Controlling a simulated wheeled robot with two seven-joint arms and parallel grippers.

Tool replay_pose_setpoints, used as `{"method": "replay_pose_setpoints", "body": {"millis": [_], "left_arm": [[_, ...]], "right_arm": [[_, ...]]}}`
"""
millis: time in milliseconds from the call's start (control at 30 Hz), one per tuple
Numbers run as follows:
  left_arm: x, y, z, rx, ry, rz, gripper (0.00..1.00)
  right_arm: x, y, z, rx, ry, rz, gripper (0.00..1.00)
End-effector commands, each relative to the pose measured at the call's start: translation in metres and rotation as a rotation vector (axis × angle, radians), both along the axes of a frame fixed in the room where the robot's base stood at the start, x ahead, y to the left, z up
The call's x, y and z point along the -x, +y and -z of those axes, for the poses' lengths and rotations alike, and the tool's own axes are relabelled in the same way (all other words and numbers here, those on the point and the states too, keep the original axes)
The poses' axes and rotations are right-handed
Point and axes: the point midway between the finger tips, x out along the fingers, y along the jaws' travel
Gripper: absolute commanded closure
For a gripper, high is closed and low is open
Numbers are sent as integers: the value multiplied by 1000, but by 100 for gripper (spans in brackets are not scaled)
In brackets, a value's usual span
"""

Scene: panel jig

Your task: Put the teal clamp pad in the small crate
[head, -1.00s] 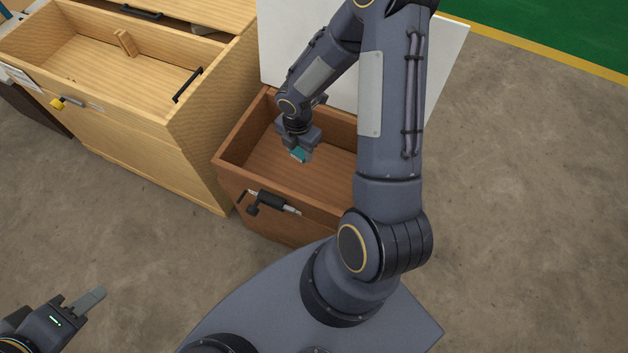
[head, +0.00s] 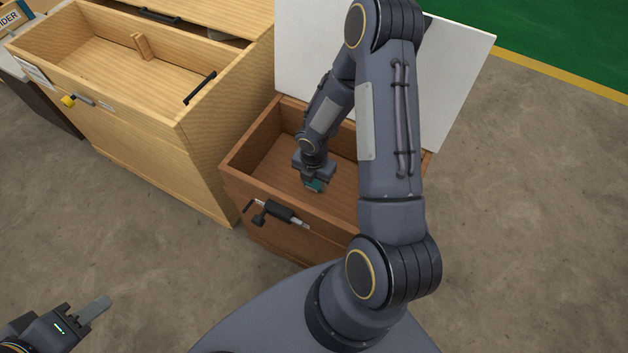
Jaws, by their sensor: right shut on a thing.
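The teal clamp pad (head: 314,186) is a small teal piece, mostly hidden by the jaws. My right gripper (head: 314,178) is shut on it and points down inside the small crate (head: 245,192). The crate is a brown wooden box with its white lid (head: 455,90) standing open behind it. I cannot tell whether the pad touches the crate floor. My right arm hides the crate's right part. My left gripper (head: 88,312) is low at the left, away from the crate, seen side-on; its jaw opening is not clear.
A dark latch (head: 275,211) is on the small crate's front. Concrete floor (head: 530,200) at the right is clear.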

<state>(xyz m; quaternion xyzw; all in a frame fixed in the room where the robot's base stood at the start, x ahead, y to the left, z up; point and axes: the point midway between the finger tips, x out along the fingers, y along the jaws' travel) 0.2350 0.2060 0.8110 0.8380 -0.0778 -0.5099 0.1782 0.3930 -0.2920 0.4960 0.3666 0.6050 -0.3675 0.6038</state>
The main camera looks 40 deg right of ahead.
Motion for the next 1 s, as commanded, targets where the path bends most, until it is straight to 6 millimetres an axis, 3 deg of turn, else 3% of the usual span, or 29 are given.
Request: {"method": "replay_pose_setpoints", "body": {"millis": [300,333,500,800,1000], "left_arm": [[0,0,3,0,0,0,64],[0,0,3,0,0,0,64],[0,0,2,0,0,0,64],[0,0,-1,0,0,0,64],[0,0,-12,0,0,0,64]], "right_arm": [[0,0,3,0,-2,1,78],[-1,0,3,0,-2,1,54],[-1,0,2,0,-2,2,34],[-1,0,-1,0,-2,2,34],[-2,-1,-29,0,-6,5,34]]}}
